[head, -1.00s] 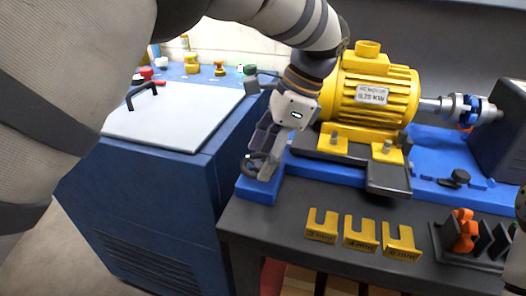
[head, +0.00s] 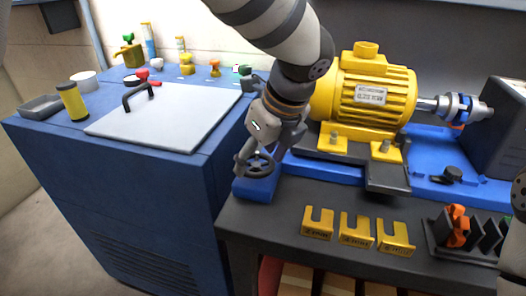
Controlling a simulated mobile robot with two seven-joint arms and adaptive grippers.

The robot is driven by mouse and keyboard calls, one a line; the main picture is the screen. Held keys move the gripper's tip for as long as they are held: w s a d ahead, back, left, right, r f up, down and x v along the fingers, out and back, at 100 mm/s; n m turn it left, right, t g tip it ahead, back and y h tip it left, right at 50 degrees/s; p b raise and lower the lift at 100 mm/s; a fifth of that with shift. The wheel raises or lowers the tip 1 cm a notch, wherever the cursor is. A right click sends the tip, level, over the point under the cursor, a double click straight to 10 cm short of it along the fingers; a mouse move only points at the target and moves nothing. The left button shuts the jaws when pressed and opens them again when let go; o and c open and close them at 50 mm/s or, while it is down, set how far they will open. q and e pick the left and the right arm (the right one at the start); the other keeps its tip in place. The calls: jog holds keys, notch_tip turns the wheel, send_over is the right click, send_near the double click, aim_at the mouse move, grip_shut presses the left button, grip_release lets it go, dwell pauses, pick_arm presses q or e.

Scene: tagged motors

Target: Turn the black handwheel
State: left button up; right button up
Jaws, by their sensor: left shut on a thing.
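The black handwheel (head: 260,166) sits on a blue block (head: 252,190) at the left end of the blue base, left of the yellow motor (head: 368,97). My left gripper (head: 254,158) comes down from above and is shut on the handwheel, at its rim as far as I can tell. The fingers cover the far left part of the wheel. My right gripper is out of view; only a bit of my right arm shows at the right edge.
Three yellow slotted shims (head: 356,231) lie on the dark bench (head: 290,215) in front. A black rack (head: 465,245) with an orange part stands to their right. A blue cabinet (head: 130,185) with a white lid (head: 165,110) stands left, with a yellow cylinder (head: 72,101) and a grey tray (head: 41,107).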

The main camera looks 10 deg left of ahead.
pick_arm(q)
jog(key=m+t+h, duration=0.1)
jog(key=m, duration=0.3)
jog(key=shift+s+a, duration=0.15)
jog(key=shift+a+m+t+h, duration=0.1)
jog(key=shift+m+t+h, duration=0.2)
jog(key=shift+m, duration=0.8)
jog(key=shift+a+m+t+h, duration=0.15)
jog(key=shift+m+h, duration=0.25)
jog(key=shift+m, duration=0.7)
jog(key=shift+d, duration=0.1)
jog(key=o, duration=1.1)
jog(key=shift+o, duration=0.2)
jog(key=a+v, duration=0.1)
jog(key=v, duration=1.1)
jog(key=shift+d, duration=0.35)
jog(key=shift+s, duration=0.1)
